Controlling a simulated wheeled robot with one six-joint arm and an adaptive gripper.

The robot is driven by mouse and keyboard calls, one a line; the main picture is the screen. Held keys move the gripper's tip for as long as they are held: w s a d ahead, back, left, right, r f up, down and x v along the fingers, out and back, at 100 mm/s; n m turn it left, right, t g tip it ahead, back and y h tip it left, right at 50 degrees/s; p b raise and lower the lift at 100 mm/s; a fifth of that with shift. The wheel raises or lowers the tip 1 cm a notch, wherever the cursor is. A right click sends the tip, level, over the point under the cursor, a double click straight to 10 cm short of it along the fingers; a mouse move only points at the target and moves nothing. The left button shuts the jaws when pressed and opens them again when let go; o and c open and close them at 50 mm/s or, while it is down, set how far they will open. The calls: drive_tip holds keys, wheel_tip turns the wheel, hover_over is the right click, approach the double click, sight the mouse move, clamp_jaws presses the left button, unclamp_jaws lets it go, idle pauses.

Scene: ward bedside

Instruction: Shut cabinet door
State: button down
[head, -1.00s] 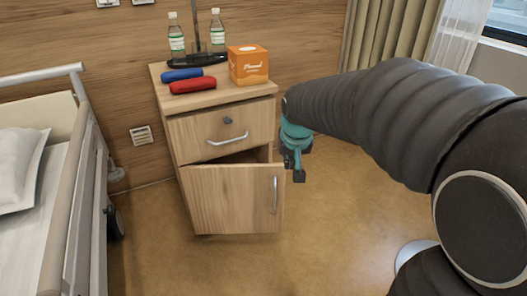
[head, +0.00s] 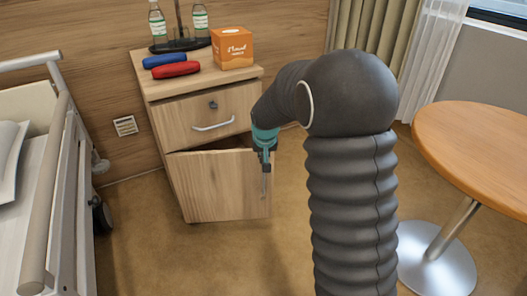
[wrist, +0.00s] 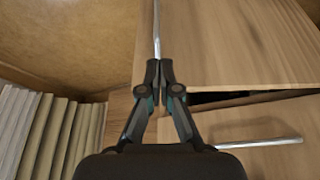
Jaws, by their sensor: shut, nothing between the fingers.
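The wooden bedside cabinet (head: 158,122) has a lower door (head: 218,190) that stands ajar. A dark gap (head: 228,143) shows above the door, below the drawer. The door's upright metal handle (head: 264,186) is near its right edge, its upper part hidden by my gripper. My gripper (head: 266,165) is shut and empty in front of the door's upper right. In the wrist view, my fingertips (wrist: 160,65) are together at the end of the handle bar (wrist: 157,30), beside the door face (wrist: 225,40); I cannot tell whether they touch.
The drawer (head: 208,115) above is shut. Bottles, an orange box (head: 232,48) and blue and red rolls stand or lie on the cabinet top. A bed (head: 52,170) is at the left. A round table (head: 480,150) stands at the right. Floor in front of the cabinet is clear.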

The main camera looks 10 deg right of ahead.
drive_tip(key=w, duration=0.1)
drive_tip(key=w+f, duration=0.1)
drive_tip(key=w, duration=0.1)
drive_tip(key=w+f, duration=0.1)
drive_tip(key=w, duration=0.1)
drive_tip(key=shift+d+f, duration=0.15)
drive_tip(key=shift+d, duration=0.1)
